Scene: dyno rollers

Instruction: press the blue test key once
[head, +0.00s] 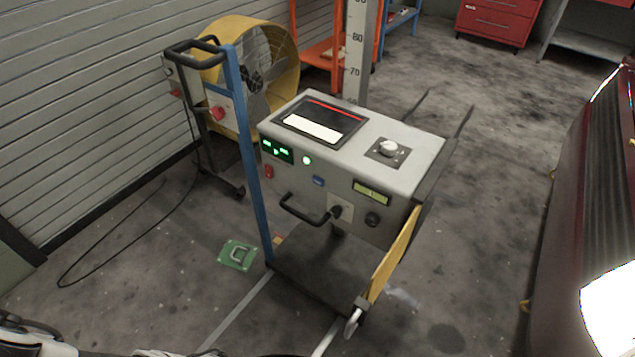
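The blue test key (318,181) is a small blue button on the front panel of a grey test console (235,0). It lies below a round lit green button (307,160) and left of a small yellow-green display (371,192). Nothing covers the key. The console (410,165) stands on a dark cart with a blue post on its left. I cannot make out my gripper; only parts of my own body show along the bottom left edge.
A black handle (303,212) sticks out below the key. A red switch (268,172) sits left of it. A yellow fan (240,62) stands behind, a dark red car (590,200) at right. A cable lies on the floor at left. Floor right of the cart is clear.

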